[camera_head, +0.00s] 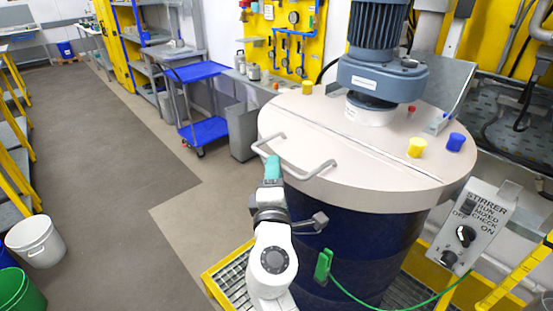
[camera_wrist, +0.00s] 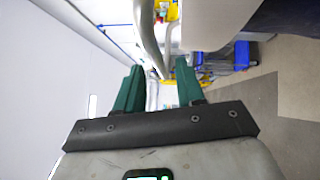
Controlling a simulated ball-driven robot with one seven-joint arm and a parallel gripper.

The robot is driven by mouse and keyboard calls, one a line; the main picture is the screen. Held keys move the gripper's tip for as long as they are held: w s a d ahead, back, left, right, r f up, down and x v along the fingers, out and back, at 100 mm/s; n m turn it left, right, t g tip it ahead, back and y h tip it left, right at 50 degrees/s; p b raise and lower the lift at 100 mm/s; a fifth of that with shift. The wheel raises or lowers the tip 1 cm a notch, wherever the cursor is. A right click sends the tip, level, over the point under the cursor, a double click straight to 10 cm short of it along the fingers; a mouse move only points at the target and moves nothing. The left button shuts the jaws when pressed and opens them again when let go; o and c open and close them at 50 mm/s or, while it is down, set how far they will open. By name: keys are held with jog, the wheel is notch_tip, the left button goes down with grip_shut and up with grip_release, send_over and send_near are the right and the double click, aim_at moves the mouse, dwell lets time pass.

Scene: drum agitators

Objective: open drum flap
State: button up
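The drum (camera_head: 350,235) is dark blue with a round beige lid. A seam crosses the lid, and the front part, the flap (camera_head: 360,155), lies flat and closed. A grey bar handle (camera_head: 305,178) is fixed at the flap's front left edge. My gripper (camera_head: 271,158) has teal fingers and is at the left part of this handle. In the wrist view, my green fingers (camera_wrist: 160,66) are apart, and the handle (camera_wrist: 149,40) shows between and beyond their tips. I cannot tell whether either finger touches it.
A grey-blue stirrer motor (camera_head: 380,75) stands on the lid's rear part. Yellow (camera_head: 416,148) and blue (camera_head: 455,142) caps sit on the lid. A control box (camera_head: 470,225) is at right. A green clip (camera_head: 323,265) with a cable is on the drum front. Floor at left is mostly clear.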

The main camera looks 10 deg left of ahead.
jog(key=shift+w+a+r, duration=0.15)
jog(key=shift+w, duration=0.75)
jog(key=shift+w+a+r, duration=0.1)
jog(key=shift+w, duration=0.8)
grip_shut()
